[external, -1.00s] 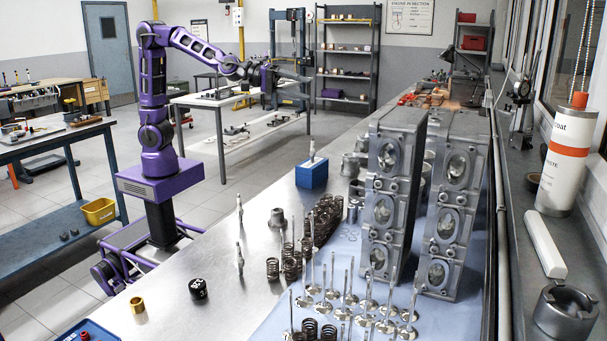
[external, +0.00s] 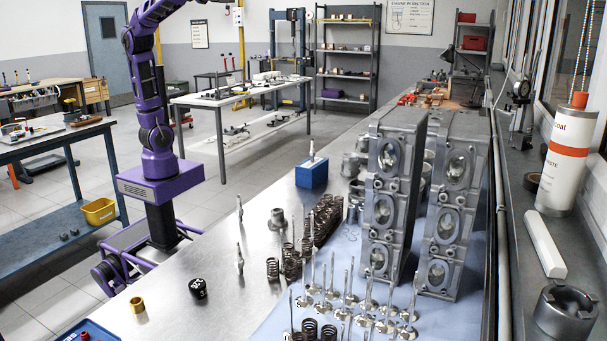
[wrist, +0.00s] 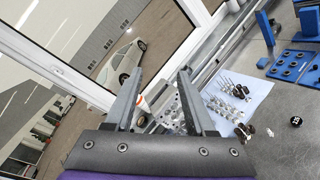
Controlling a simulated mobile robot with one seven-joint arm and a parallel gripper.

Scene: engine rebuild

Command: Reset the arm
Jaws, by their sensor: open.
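My gripper (wrist: 160,98) shows in the wrist view with its two grey fingers spread apart and nothing between them. It is high above the bench and tilted, with the window and the bench beyond it. In the external view my purple arm rises from its base at the left and runs out of the top of the picture, so the gripper is out of sight there.
The steel bench (external: 215,275) holds two cylinder heads (external: 395,200), several valves (external: 350,300), springs (external: 325,215), a blue block (external: 311,173), a black cap (external: 198,288) and a brass ring (external: 137,304). The air above the bench is clear.

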